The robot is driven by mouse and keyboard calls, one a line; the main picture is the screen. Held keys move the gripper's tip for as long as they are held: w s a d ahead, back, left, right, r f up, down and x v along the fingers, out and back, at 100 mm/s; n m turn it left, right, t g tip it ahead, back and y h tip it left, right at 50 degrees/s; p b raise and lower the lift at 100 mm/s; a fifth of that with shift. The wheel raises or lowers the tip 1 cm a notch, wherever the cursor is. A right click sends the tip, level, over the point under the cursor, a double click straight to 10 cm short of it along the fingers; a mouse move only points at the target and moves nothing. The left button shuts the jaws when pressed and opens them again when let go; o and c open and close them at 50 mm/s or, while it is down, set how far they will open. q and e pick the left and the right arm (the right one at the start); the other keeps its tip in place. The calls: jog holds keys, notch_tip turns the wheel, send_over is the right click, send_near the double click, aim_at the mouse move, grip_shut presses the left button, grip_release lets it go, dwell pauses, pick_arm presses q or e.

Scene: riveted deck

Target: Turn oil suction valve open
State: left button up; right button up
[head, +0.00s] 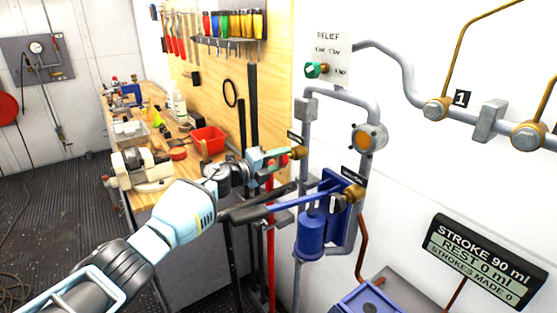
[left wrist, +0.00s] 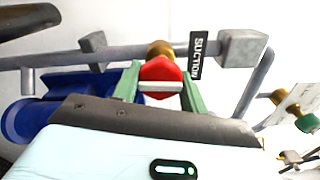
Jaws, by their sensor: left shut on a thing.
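The suction valve shows in the left wrist view as a red knob (left wrist: 161,70) with a pale bar across its face, on a brass body (left wrist: 160,48). A black SUCTION label (left wrist: 198,54) is beside it on the grey pipe. My left gripper (left wrist: 160,90) has its green fingers on both sides of the knob and is shut on it. In the head view my left gripper (head: 283,157) reaches the brass valve body (head: 299,153) on the pipe; its fingers mostly hide the knob there. My right gripper is in neither view.
A blue pump (head: 311,235) with a black-gripped lever stands just below my left gripper. A second brass valve (head: 353,194) is right of it. A green relief knob (head: 313,70) is above. The workbench holds a red bin (head: 208,140). The deck at left is mostly clear.

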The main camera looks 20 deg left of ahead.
pick_arm(q)
jog(key=shift+r+n, duration=0.1)
jog(key=shift+n, duration=0.6)
jog(key=o, duration=1)
jog(key=shift+s+a, duration=0.1)
jog(key=shift+s+a+f, duration=0.2)
jog(key=shift+s+a, duration=0.2)
jog(key=v, duration=0.6)
jog(key=shift+s, duration=0.25)
jog(key=shift+a+r, duration=0.1)
